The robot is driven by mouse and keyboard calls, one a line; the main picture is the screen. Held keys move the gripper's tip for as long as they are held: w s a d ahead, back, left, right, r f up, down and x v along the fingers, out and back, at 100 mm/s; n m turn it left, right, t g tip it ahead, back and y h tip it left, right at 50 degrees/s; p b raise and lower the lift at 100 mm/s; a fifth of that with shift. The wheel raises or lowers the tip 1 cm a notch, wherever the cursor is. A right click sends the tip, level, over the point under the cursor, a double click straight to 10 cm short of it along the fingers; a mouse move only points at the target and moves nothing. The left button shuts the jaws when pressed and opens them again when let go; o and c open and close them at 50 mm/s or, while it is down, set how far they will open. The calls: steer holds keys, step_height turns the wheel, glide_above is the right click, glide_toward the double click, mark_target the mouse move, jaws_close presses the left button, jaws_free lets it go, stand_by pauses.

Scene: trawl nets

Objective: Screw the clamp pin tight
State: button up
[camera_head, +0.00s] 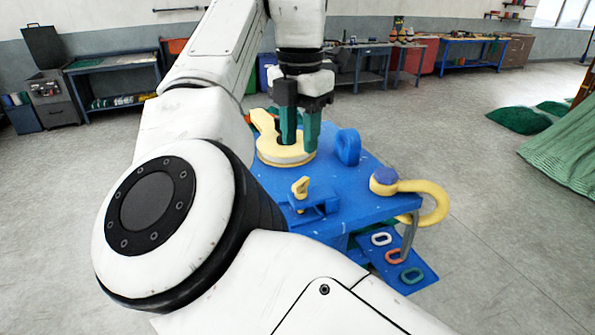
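A blue work table (345,200) stands in front of me. A yellow pin with a winged head (301,187), apparently the clamp pin, stands upright in a small blue clamp (318,203) near the table's front left edge. How deep its thread sits is hidden. My gripper (300,149) points down with two teal fingers apart and nothing visible between them. It is behind the pin in the picture, over or in front of a yellow ring-shaped part (270,152); I cannot tell whether it touches that part.
A blue ring-like block (347,147) stands right of my gripper. A yellow hook (432,200) with a blue cap sticks out past the table's right edge. Several coloured links lie on a lower blue shelf (375,262). My own arm covers the left and lower picture. Green nets (568,150) lie at the right.

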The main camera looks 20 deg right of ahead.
mark_target(299, 182)
step_height(299, 182, down, 9)
stand_by(0.3)
jaws_close()
stand_by(0.4)
